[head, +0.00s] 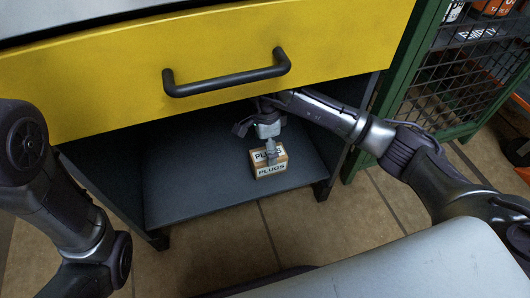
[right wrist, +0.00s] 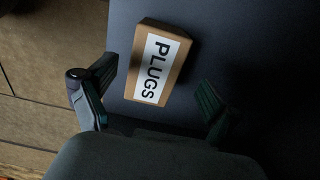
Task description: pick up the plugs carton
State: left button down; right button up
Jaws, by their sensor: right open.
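The plugs carton (head: 271,171) is a small brown box with white labels reading PLUGS. It sits on the dark shelf under the yellow drawer in the head view. My right gripper (head: 270,150) is just above and behind it, partly covering its top. In the right wrist view the carton (right wrist: 155,62) lies ahead, between and a little beyond the two spread fingers of the right gripper (right wrist: 150,108). The gripper is open and empty, and I see a gap on both sides of the carton. My left arm shows at the left of the head view, but its gripper is out of view.
The yellow drawer front (head: 330,45) with its black handle (head: 228,78) hangs over the shelf (head: 190,185), close above my right arm. A green mesh cabinet (head: 440,90) stands at the right. The shelf around the carton is bare.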

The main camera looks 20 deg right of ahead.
notch_tip(320, 180, down, 2)
jog(key=shift+s+f+b, duration=0.1)
jog(key=shift+s+b, duration=0.05)
jog(key=shift+b, duration=0.4)
jog(key=f+b, duration=0.4)
jog(key=shift+s+a, duration=0.1)
jog(key=shift+s, duration=0.1)
jog(key=shift+f+b, duration=0.45)
jog(key=shift+b, duration=0.1)
jog(key=shift+r, duration=0.1)
jog(key=c, duration=1.5)
